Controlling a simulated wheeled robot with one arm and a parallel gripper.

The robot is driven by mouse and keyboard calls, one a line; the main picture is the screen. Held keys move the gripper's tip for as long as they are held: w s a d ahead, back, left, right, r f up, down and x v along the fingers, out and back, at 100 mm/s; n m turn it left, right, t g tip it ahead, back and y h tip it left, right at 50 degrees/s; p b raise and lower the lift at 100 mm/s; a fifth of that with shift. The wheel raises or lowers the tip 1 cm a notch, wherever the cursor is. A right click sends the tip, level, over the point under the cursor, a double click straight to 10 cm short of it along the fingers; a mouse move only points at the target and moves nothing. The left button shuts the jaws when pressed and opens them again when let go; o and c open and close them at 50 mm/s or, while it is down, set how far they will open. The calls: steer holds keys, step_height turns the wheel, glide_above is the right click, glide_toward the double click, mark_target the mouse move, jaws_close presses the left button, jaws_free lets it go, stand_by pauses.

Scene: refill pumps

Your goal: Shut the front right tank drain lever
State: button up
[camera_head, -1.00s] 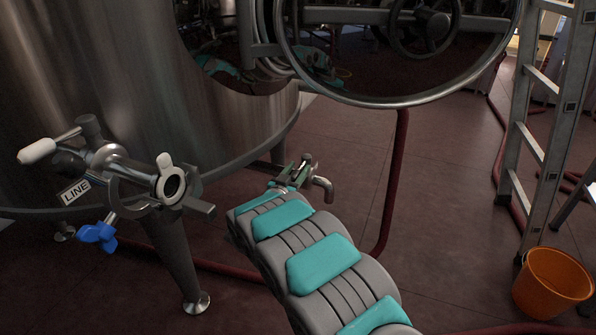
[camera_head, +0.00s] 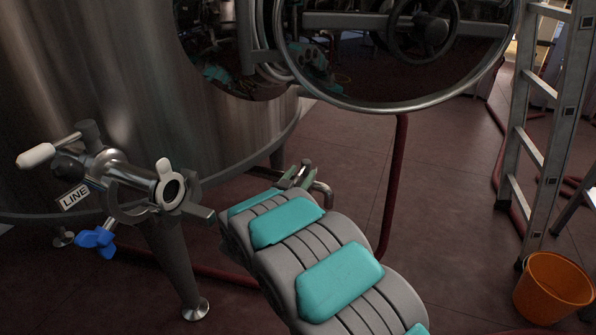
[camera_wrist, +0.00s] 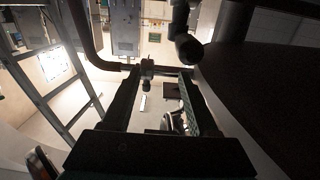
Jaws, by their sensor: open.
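The drain tap (camera_head: 322,190) is a small metal outlet low beside the tank, its bent spout showing just past my arm in the head view. Its lever is mostly hidden there by my gripper (camera_head: 296,176), which is at the tap. In the wrist view my gripper (camera_wrist: 158,75) is open, with its two dark fingers apart. A small dark knob-like part (camera_wrist: 147,72), possibly the lever's end, shows between the fingertips, nearer the left one. I cannot tell whether either finger touches it. The tank (camera_head: 110,75) is a large steel vessel with an open round door.
A valve with a LINE label (camera_head: 74,196), a white-ended handle and a blue knob (camera_head: 97,240) juts out at left. A dark red pipe (camera_head: 392,185) stands right of the tap. A ladder (camera_head: 540,150) and orange bucket (camera_head: 553,287) are at right. Open floor lies between.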

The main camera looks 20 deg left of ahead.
steer(key=s+d+r, duration=0.1)
steer(key=s+d, duration=0.5)
steer(key=s, duration=0.3)
steer(key=shift+d, duration=0.2)
steer(key=s+d+r+n+g+y, duration=0.15)
steer(key=s+d+g+y, duration=0.25)
steer(key=d+g, duration=0.7)
steer(key=s+d+r+g+h+p, duration=0.1)
steer(key=s+d+g, duration=0.3)
steer(key=s+d, duration=0.9)
steer(key=s+d+r+m+g+h+p, duration=0.1)
steer(key=s+d+g+h, duration=0.2)
steer(key=s+d, duration=1.1)
steer(key=s+g, duration=0.1)
steer(key=s, duration=0.4)
steer(key=shift+s+d+g, duration=0.15)
steer(key=shift+d+g, duration=0.1)
steer(key=shift+g, duration=0.15)
steer(key=shift+m, duration=0.25)
